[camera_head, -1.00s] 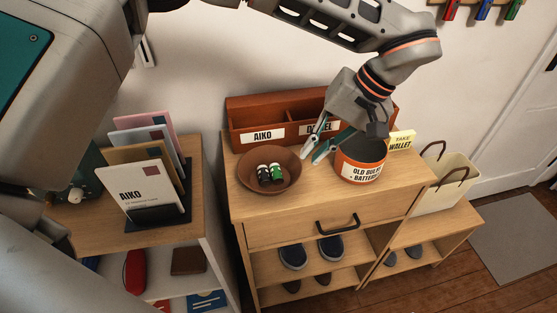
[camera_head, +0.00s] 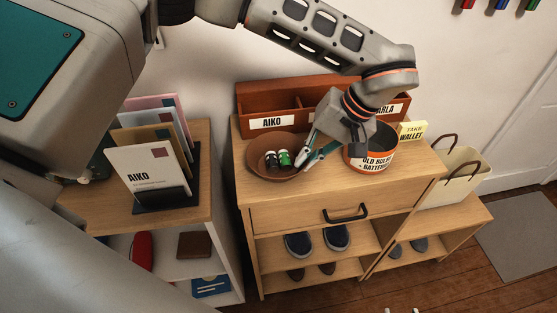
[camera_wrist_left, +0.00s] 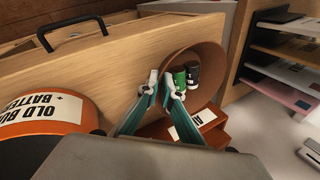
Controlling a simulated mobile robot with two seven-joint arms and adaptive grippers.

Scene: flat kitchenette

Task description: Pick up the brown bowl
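The brown bowl (camera_head: 277,142) stands on top of the wooden cabinet, with black and green batteries (camera_head: 277,159) in it. My left gripper (camera_head: 308,152) is at the bowl's right rim, fingers pointing down at it. In the left wrist view the bowl (camera_wrist_left: 212,56) is ahead of the fingers (camera_wrist_left: 163,83), which are apart with a gap between the tips. One fingertip overlaps the inside of the bowl and the other appears outside the rim. Whether either touches the bowl is unclear.
An orange-banded tin (camera_head: 377,164) labelled for old bulbs and batteries stands close right of the bowl, beneath my left wrist. A brown-red letter organizer (camera_head: 283,104) is behind. A yellow note (camera_head: 412,131) and cream bag (camera_head: 452,180) are right. A letter rack (camera_head: 165,200) stands left.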

